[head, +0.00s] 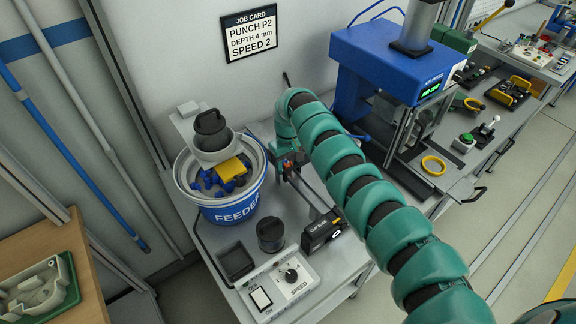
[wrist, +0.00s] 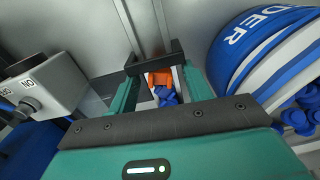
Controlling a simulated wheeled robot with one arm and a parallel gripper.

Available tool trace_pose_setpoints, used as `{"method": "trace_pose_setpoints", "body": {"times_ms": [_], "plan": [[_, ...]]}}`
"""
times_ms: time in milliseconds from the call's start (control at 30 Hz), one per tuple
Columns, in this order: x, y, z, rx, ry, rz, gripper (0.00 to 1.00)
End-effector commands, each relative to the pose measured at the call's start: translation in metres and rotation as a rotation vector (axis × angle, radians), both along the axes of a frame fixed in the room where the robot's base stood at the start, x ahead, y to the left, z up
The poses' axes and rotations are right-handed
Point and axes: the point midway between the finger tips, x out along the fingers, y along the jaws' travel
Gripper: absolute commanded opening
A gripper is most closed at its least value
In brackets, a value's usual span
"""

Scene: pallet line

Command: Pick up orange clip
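The orange clip (wrist: 160,77) shows in the wrist view between the two fingers of my gripper (wrist: 158,72), with narrow gaps on both sides. A blue part (wrist: 166,96) is right beside the clip. The fingers stand apart, and their black tips reach around the clip. In the head view my gripper (head: 287,158) points down at the chute rail beside the feeder, and a small orange-red spot (head: 285,163) shows there, mostly hidden by the gripper. Whether the fingers touch the clip cannot be told.
The feeder bowl (head: 233,213) holds blue parts and a yellow piece, just left of my gripper. A black cup (head: 271,235), a black tray (head: 235,261), a sensor box (head: 323,231) and the speed control box (head: 291,279) stand in front. The blue press (head: 385,60) is to the right.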

Motion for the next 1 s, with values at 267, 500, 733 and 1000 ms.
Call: {"method": "trace_pose_setpoints", "body": {"times_ms": [267,500,733,1000], "plan": [[0.0,0.0,0.0,0.0,0.0,0.0,0.03],[0.0,0.0,0.001,0.0,0.0,0.0,0.03],[0.002,0.001,0.008,-0.001,-0.001,0.0,0.03],[0.005,0.005,0.029,0.002,-0.003,0.0,0.03]]}}
